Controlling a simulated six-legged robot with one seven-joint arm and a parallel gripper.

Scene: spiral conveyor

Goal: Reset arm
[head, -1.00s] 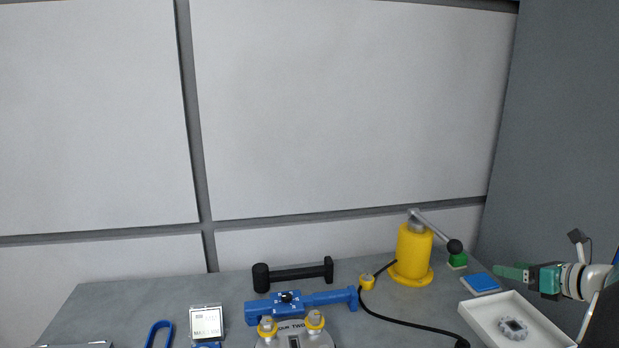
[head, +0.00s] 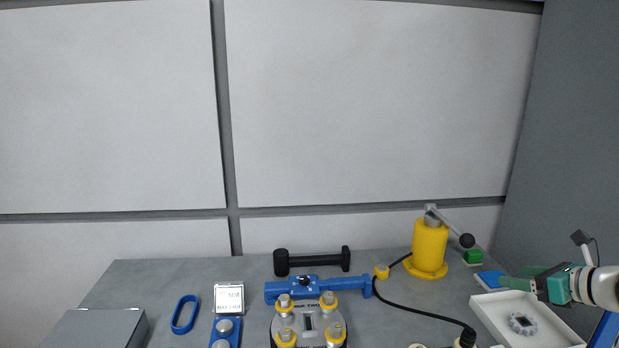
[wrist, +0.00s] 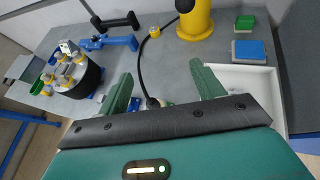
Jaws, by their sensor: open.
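My gripper (head: 516,277) shows at the right edge of the head view, above the far part of the white tray (head: 483,313). In the wrist view my gripper (wrist: 163,88) has two green fingers spread wide apart, with nothing between them but table and a black cable beyond. It is open and empty. A grey ring-like part (head: 523,325) lies in the tray; in the wrist view the tray (wrist: 250,75) is partly hidden behind the right finger and the gripper body.
A yellow pump-like cylinder (head: 430,245) with a lever stands left of my gripper. A blue block (head: 488,281) and a green block (head: 473,257) lie near the tray. A round device (head: 308,326), blue tool (head: 320,287), black dumbbell-shaped part (head: 312,262) and grey box (head: 95,328) stand leftward.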

